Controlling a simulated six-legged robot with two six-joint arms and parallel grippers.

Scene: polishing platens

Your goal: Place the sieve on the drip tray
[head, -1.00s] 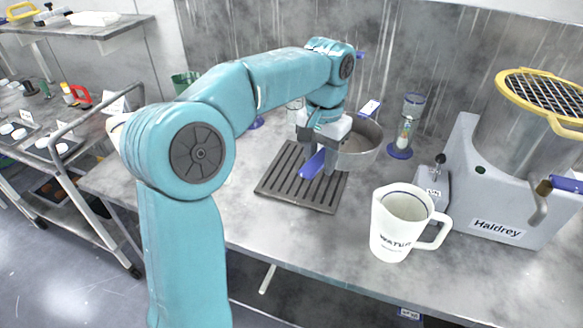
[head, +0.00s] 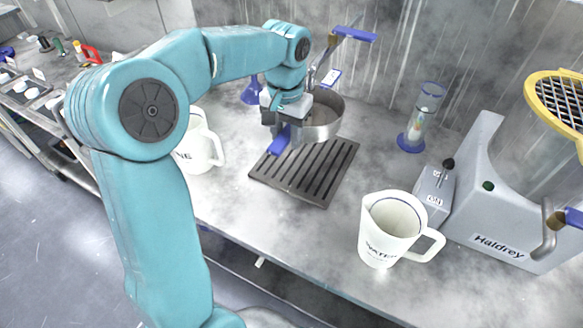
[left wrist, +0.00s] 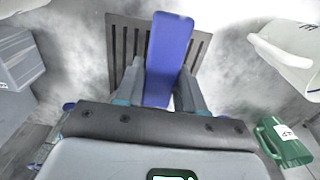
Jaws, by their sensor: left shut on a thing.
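The sieve (head: 322,119) is a round metal pan with a blue handle. My left gripper (head: 283,125) is shut on its blue handle, which also shows between the fingers in the left wrist view (left wrist: 168,60). The drip tray (head: 318,176) is a dark slotted plate lying on the bench. In the head view the sieve's pan overlaps the tray's far edge; whether it touches the tray I cannot tell. In the left wrist view the handle lies in front of the drip tray (left wrist: 120,42), and the pan is hidden. My right gripper is not in view.
A white water jug (head: 390,235) stands right of the tray, and another white jug (head: 200,150) stands left of it. A glass cylinder (head: 420,118) on a blue base, a small switch box (head: 434,190) and a grey Haldrey machine (head: 480,190) stand to the right.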

